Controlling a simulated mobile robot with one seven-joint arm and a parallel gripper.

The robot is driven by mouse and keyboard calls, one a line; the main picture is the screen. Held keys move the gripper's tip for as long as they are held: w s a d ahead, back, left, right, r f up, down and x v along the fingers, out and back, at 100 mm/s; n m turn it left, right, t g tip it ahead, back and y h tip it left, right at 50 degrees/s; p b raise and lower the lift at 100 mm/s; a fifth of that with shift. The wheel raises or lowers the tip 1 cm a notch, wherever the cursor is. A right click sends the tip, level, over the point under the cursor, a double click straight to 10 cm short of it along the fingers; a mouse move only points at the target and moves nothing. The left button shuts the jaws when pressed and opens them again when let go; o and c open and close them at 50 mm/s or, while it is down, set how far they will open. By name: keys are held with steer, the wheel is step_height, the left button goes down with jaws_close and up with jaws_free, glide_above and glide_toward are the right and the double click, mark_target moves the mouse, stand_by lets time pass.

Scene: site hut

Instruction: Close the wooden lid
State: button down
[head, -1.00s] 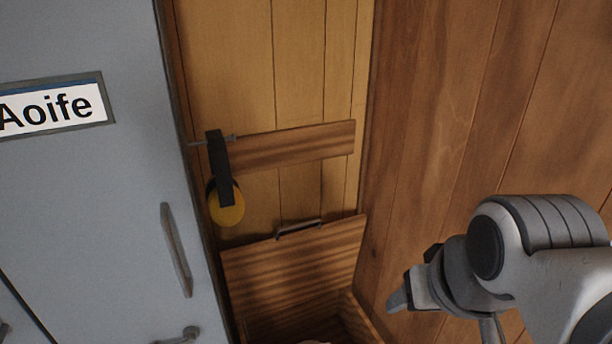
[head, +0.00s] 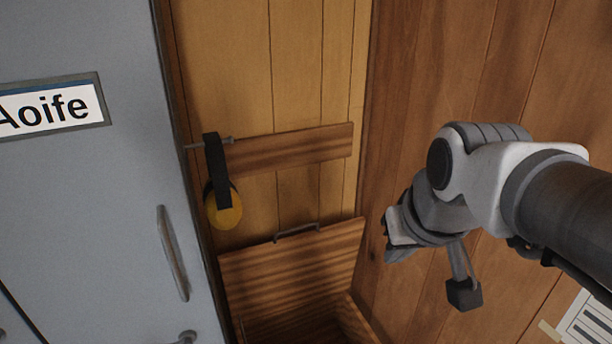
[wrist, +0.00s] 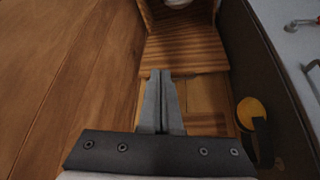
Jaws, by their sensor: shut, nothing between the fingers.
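The wooden lid (head: 290,268) stands raised and open in the head view, near the back wall. A dark bar handle (head: 297,231) sits on its upper edge. Below it, part of the open wooden box (head: 361,322) shows at the frame's bottom edge. My gripper (head: 389,242) is to the right of the lid, apart from it in the picture. In the wrist view the gripper's fingers (wrist: 161,74) are together and empty, and their tips overlap the lid's (wrist: 190,48) handle edge in the picture. Whether they touch it I cannot tell.
A grey locker (head: 90,200) with a handle stands close on the left. Yellow ear defenders (head: 223,209) hang from a peg on a wooden board (head: 295,149) above the lid. A wood-panelled wall (head: 440,80) bounds the right. Something white (wrist: 178,3) is inside the box.

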steer(key=w+a+f+n+y+b, duration=0.1)
steer(key=w+a+f, duration=0.2)
steer(key=w, duration=0.8)
steer(key=w+a+f+n+b, duration=0.1)
steer(key=w+a+f, duration=0.2)
steer(key=w, duration=0.7)
steer(key=w+a+f+n+y, duration=0.1)
steer(key=w+a+f, duration=0.2)
steer(key=w, duration=0.8)
steer(key=shift+n+t+y, duration=0.3)
steer(key=shift+t, duration=0.2)
steer(key=x, duration=1.3)
steer(key=d+b+x, duration=0.1)
steer(key=x, duration=0.6)
steer(key=shift+w+f, duration=0.15)
steer(key=shift+f, duration=0.2)
steer(key=shift+s+d+f, duration=0.1)
steer(key=shift+s+f, duration=0.05)
steer(key=shift+s, duration=0.2)
steer(key=shift+s+d+f, duration=0.15)
steer(key=shift+s, duration=0.2)
steer(key=shift+s, duration=0.1)
